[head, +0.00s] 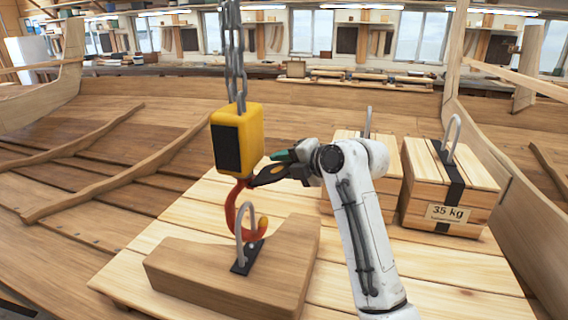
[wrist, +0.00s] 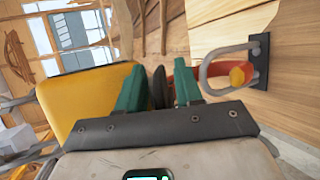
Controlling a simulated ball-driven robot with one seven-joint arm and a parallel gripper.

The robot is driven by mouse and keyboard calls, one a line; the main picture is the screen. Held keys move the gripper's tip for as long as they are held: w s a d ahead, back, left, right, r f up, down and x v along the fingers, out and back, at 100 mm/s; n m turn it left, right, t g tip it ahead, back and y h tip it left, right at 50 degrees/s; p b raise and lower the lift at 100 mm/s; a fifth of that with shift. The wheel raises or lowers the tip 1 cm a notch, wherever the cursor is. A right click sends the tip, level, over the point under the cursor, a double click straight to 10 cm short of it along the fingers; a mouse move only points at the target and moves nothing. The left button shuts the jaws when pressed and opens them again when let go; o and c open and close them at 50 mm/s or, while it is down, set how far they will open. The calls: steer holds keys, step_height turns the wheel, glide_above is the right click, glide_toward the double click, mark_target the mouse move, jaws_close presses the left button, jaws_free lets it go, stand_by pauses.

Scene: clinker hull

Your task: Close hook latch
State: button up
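The red hook (head: 232,210) hangs under a yellow block (head: 250,140). It passes through a grey metal loop (head: 241,222) on a wooden beam (head: 225,270). My gripper (head: 268,172) is at the hook's upper right, just below the block. In the wrist view, the green fingers of my gripper (wrist: 158,88) stand apart, with a dark piece (wrist: 158,90) between them. It looks like the hook's latch, but I cannot tell surely; contact with the fingers is unclear. The red hook (wrist: 190,78) and loop (wrist: 215,62) lie right of the fingers there.
A chain (head: 234,60) holds the block from above. Wooden crates stand to the right, one labelled 35 kg (head: 450,195), with metal loops on top. The planked platform (head: 130,270) is bare left of the beam. Hull ribs and planking surround it.

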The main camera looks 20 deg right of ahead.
steer(key=shift+r, duration=0.1)
jaws_close()
stand_by(0.3)
steer(key=shift+d+f+b, duration=0.1)
steer(key=shift+f+b, duration=0.2)
steer(key=shift+b, duration=0.85)
